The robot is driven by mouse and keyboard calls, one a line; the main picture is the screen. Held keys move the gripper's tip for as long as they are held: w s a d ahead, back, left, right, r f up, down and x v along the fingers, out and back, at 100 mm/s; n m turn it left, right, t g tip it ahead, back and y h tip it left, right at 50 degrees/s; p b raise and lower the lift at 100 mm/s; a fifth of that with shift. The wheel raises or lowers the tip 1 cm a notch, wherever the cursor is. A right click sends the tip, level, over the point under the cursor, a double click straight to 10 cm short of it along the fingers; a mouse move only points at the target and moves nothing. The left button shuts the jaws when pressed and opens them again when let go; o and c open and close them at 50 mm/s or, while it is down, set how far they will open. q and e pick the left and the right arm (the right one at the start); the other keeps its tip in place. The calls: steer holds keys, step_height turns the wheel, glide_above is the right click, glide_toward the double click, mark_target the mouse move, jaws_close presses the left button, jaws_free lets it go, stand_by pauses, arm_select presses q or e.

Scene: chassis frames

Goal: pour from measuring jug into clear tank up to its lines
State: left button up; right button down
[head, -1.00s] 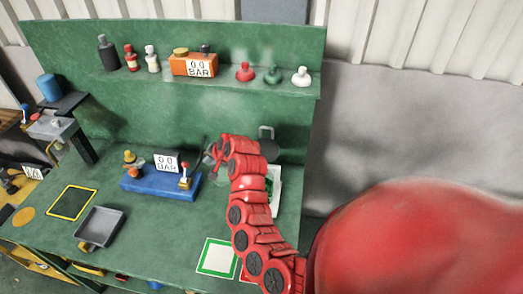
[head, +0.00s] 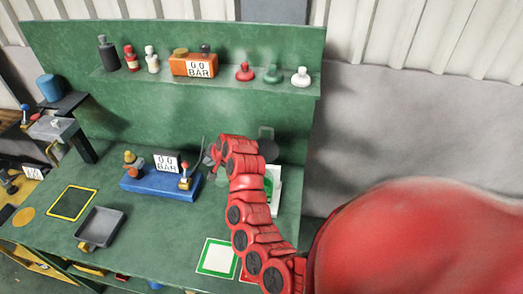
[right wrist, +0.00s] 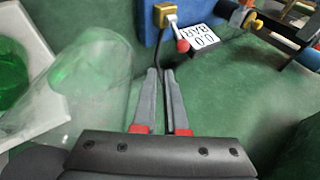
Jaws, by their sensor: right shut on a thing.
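My right gripper (head: 211,162) is over the right part of the green bench; the arm hides much of it in the head view. In the right wrist view its fingers (right wrist: 164,103) are nearly together, with a thin thing between them that I cannot see clearly. A clear, empty-looking vessel, apparently the measuring jug (right wrist: 88,75), is tilted just left of the fingers. Green liquid (right wrist: 12,72), apparently in the clear tank, shows at the left edge. In the head view, the tank (head: 273,184) is partly hidden behind my arm. Its lines cannot be read. My left gripper is not in view.
A blue gauge block (head: 160,184) with a "0.0 BAR" display stands left of my gripper. A grey tray (head: 100,227) and a green-framed white square (head: 216,257) lie nearer the front. A shelf (head: 210,84) holds bottles, an orange gauge and knobs.

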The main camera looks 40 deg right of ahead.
steer(key=shift+w+a+f, duration=0.1)
steer(key=shift+w, duration=0.05)
steer(key=w+a+f+g+h+b, duration=0.1)
steer(key=f+g+h+b, duration=0.1)
steer(key=f+b, duration=0.4)
steer(key=w+a+f+n+g+h+b, duration=0.1)
steer(key=w+a+f+g+h+b, duration=0.1)
steer(key=f+b, duration=0.4)
steer(key=g+h+b, duration=0.1)
steer(key=b, duration=0.2)
steer(key=shift+w+f+n+b, duration=0.25)
steer(key=shift+n+b, duration=0.05)
steer(key=shift+b, duration=0.1)
steer(key=shift+a+r, duration=0.1)
steer(key=shift+r, duration=0.05)
steer(key=shift+r, duration=2.4)
